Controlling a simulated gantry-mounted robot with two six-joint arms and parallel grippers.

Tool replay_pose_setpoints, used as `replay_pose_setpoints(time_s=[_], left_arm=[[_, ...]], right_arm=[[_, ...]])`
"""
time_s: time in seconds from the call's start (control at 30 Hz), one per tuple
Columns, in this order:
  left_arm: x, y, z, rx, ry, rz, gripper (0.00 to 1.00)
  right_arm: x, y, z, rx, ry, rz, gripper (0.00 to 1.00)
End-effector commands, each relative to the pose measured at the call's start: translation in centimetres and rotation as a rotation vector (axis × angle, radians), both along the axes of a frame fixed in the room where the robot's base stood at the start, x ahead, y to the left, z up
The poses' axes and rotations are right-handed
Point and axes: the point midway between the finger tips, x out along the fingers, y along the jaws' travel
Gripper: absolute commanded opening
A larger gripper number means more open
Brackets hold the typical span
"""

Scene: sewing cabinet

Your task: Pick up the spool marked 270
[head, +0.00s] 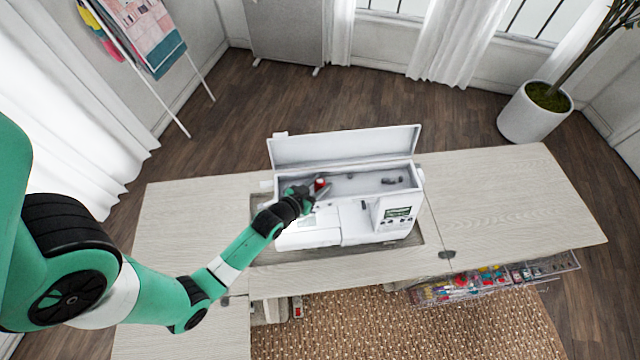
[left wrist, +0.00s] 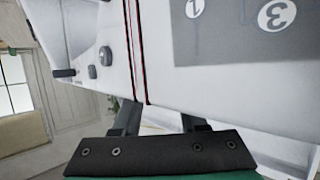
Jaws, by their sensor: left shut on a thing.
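A small red spool (head: 320,184) shows at the open top compartment of the white sewing machine (head: 380,219). No number on it can be read. My left gripper (head: 321,190) is at the spool, with its jaws shut on it at the compartment's left part. In the left wrist view, my left gripper (left wrist: 160,117) shows at the bottom, and its fingertips and the spool are hidden. A red thread (left wrist: 134,50) runs down the white machine casing (left wrist: 195,70) there, above the fingers. My right gripper is not in view.
The machine's lid (head: 345,146) stands open behind the compartment. The pale cabinet top (head: 510,200) is clear on the right. A clear drawer (head: 540,283) of colourful sewing supplies sticks out below the front edge. A potted plant (head: 535,112) stands at the far right.

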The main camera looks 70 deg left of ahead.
Motion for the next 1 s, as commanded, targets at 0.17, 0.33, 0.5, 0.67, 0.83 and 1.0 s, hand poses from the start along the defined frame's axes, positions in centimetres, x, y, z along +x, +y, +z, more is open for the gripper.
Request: replay_pose_setpoints(time_s=[0.17,0.33,0.5,0.67,0.83,1.0], left_arm=[[0.0,0.0,2.1,0.002,-0.003,0.000,0.00],[-0.2,-2.0,5.4,0.003,-0.001,-0.007,0.00],[-0.6,-6.5,9.3,0.003,-0.002,-0.016,0.00],[-1.2,-10.4,10.9,0.002,-0.004,-0.012,0.00],[-1.6,-12.8,13.0,0.001,0.005,-0.006,0.00],[-1.8,-13.8,13.0,0.000,0.000,-0.001,0.00]], right_arm=[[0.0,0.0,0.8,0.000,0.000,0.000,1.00],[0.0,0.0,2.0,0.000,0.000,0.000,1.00],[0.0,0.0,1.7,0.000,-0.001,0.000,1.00],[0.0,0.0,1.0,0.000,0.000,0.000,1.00],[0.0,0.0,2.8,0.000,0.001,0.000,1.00],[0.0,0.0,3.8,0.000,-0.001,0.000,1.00]])
